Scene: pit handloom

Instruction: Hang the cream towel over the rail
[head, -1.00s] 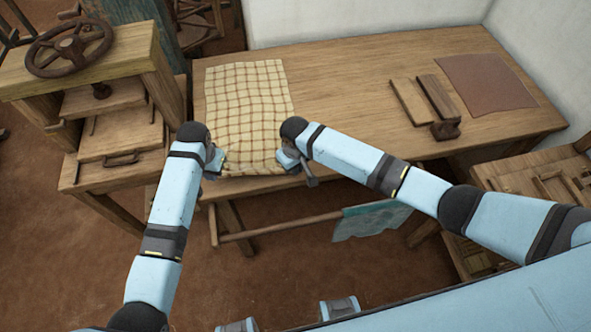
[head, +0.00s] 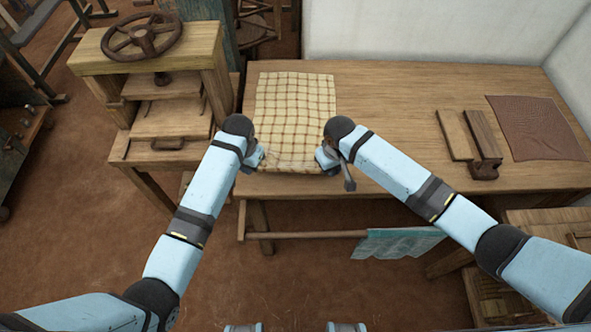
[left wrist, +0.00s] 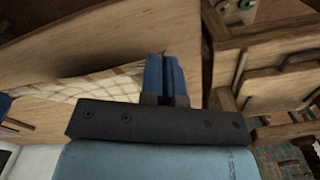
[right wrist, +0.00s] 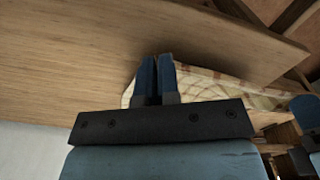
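The cream towel (head: 294,105), with a brown check, lies flat on the left part of the wooden table, its near edge close to the front. My left gripper (head: 258,160) is at its near left corner, and my right gripper (head: 323,160) at its near right corner. In the left wrist view the fingers (left wrist: 166,78) are nearly together against the towel (left wrist: 85,85). In the right wrist view the fingers (right wrist: 155,78) are also closed at the towel (right wrist: 205,82). The pinched cloth itself is hidden. The wooden rail (head: 310,235) runs low along the table's front.
A teal cloth (head: 395,242) hangs on the right part of the rail. Two wooden blocks (head: 455,135) and a reddish-brown cloth (head: 538,127) lie at the table's right. A wooden press with a handwheel (head: 142,36) stands left. The table's middle is bare.

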